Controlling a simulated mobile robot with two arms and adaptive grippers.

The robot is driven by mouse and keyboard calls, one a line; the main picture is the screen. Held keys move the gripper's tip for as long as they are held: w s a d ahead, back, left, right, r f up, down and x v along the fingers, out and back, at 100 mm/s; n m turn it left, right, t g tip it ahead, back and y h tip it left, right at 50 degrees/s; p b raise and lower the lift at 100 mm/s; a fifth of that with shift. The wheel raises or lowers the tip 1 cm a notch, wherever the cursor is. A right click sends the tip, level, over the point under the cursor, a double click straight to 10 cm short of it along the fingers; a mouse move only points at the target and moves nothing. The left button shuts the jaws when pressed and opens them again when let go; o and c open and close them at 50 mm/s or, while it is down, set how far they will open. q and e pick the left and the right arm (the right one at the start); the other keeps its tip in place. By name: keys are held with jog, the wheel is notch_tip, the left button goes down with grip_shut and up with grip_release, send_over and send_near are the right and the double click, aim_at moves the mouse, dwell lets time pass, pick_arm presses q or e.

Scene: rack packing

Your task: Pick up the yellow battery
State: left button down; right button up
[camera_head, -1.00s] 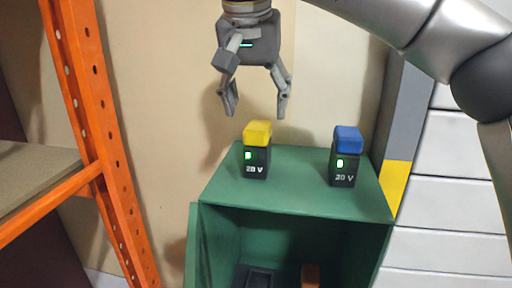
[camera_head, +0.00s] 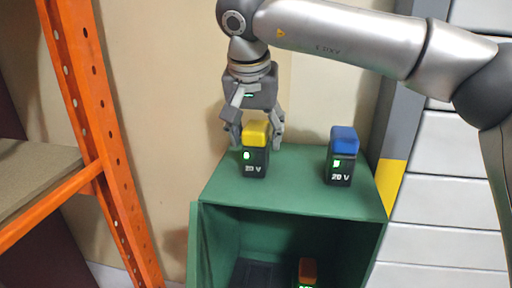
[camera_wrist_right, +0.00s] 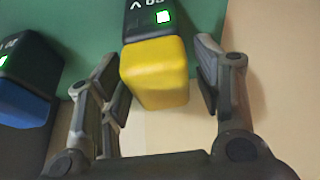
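The yellow battery (camera_head: 255,152), black with a yellow cap and a green light, stands upright on top of the green cabinet (camera_head: 295,187). My right gripper (camera_head: 256,142) comes down from above, with a finger on either side of the yellow cap. In the right wrist view the yellow battery (camera_wrist_right: 155,68) lies between the spread fingers of the right gripper (camera_wrist_right: 158,82), with gaps visible on both sides. The fingers look open and apart from it. My left gripper is not in view.
A blue-capped battery (camera_head: 342,155) stands to the right on the same green top; it also shows in the right wrist view (camera_wrist_right: 25,85). An orange-capped battery (camera_head: 307,271) is inside the open cabinet. An orange rack (camera_head: 92,130) stands at left, a wall close behind.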

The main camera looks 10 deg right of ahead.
jog(key=c, duration=1.1)
jog(key=shift+r, duration=0.1)
